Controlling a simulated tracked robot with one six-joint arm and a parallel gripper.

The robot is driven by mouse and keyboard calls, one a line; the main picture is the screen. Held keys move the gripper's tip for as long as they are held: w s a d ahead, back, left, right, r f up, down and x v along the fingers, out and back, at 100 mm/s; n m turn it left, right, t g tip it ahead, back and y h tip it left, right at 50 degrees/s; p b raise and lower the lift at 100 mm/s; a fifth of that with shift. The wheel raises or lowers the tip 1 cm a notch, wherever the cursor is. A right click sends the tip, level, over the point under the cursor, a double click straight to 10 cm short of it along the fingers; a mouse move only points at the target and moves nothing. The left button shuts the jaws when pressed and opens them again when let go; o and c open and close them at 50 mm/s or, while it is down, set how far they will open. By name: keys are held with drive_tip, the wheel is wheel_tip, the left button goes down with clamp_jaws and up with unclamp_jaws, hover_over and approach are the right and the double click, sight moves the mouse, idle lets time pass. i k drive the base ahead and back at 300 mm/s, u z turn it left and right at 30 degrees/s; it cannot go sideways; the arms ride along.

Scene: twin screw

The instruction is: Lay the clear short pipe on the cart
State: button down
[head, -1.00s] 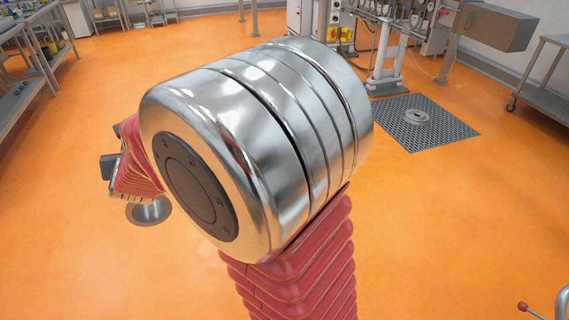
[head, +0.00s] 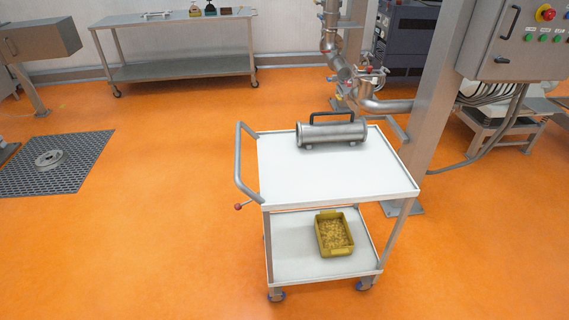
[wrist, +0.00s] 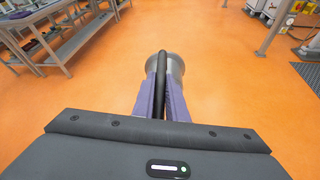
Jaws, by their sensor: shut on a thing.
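In the wrist view my gripper (wrist: 162,90) is shut, its two purple fingers on either side of the black bar handle of a short pipe (wrist: 177,68). The pipe's rounded end looks grey and shiny; most of it is hidden behind the fingers, and I cannot tell whether it is clear. It hangs above the orange floor. The white two-shelf cart (head: 320,185) stands in the middle of the head view. A steel cylinder with a black handle (head: 331,133) lies along the back of its top shelf. The front of that shelf is bare. My gripper is not in the head view.
A yellow-green bin (head: 333,234) sits on the cart's lower shelf. A steel post (head: 437,100) and pipework (head: 350,85) stand close behind the cart. A long table (head: 180,68) is at the back. A floor grate (head: 60,163) lies left. Open floor surrounds the cart's left and front.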

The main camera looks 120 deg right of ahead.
sight(341, 179)
drive_tip(key=z, duration=0.8)
drive_tip(key=k, duration=1.65)
drive_tip(key=z, duration=0.1)
